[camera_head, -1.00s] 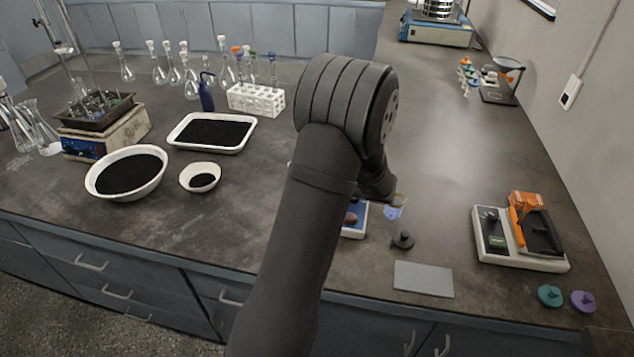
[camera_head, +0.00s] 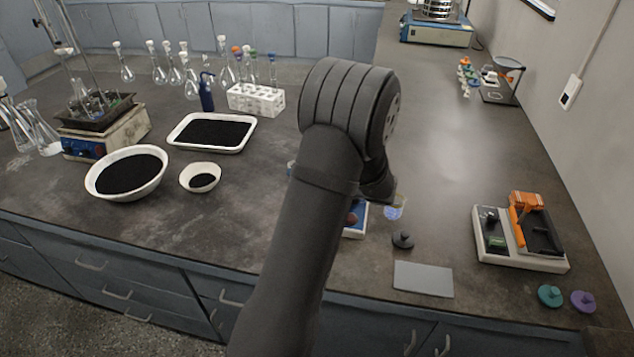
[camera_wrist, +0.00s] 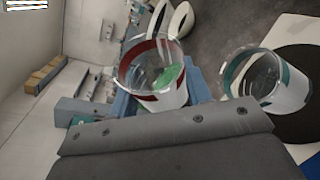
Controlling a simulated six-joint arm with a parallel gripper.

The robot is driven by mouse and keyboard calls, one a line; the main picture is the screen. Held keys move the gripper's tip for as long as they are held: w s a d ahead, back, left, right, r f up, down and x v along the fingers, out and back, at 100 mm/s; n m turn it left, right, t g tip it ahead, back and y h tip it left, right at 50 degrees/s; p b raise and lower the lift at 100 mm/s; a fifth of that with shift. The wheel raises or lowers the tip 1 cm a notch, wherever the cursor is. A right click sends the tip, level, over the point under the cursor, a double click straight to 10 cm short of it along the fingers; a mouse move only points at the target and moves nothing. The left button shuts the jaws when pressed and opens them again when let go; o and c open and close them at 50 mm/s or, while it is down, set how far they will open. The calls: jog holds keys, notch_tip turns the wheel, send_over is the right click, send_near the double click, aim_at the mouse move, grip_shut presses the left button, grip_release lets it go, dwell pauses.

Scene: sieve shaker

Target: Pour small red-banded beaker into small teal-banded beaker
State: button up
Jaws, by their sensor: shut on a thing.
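In the wrist view my gripper (camera_wrist: 160,92) is shut on the small red-banded beaker (camera_wrist: 152,74), a clear cup with a dark red band and some green material inside. The small teal-banded beaker (camera_wrist: 268,80) is close by at the right in that view, apart from the held one, and looks empty. In the head view my arm hides the gripper. A small clear beaker (camera_head: 394,208) shows just below the wrist; its band is too small to tell.
A balance with a blue front is partly hidden behind my arm. A dark knobbed weight (camera_head: 403,240) and a grey plate (camera_head: 423,279) lie to the right. A white bowl of black grains (camera_head: 157,188), a small bowl (camera_head: 186,181) and a tray (camera_head: 244,145) stand left.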

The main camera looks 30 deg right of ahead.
jog(key=shift+r+m, duration=0.15)
jog(key=shift+m, duration=0.25)
jog(key=shift+f+m+t+y, duration=0.4)
jog(key=shift+m+y, duration=0.1)
jog(key=shift+m, duration=0.2)
dwell(0.5)
jog(key=shift+d+r+m+t+y, duration=0.3)
jog(key=shift+r+m, duration=0.2)
jog(key=shift+m, duration=0.5)
jog(key=shift+d+r+m+t+y, duration=0.15)
jog(key=shift+r+m+t, duration=0.3)
jog(key=shift+m, duration=0.55)
dwell(4.4)
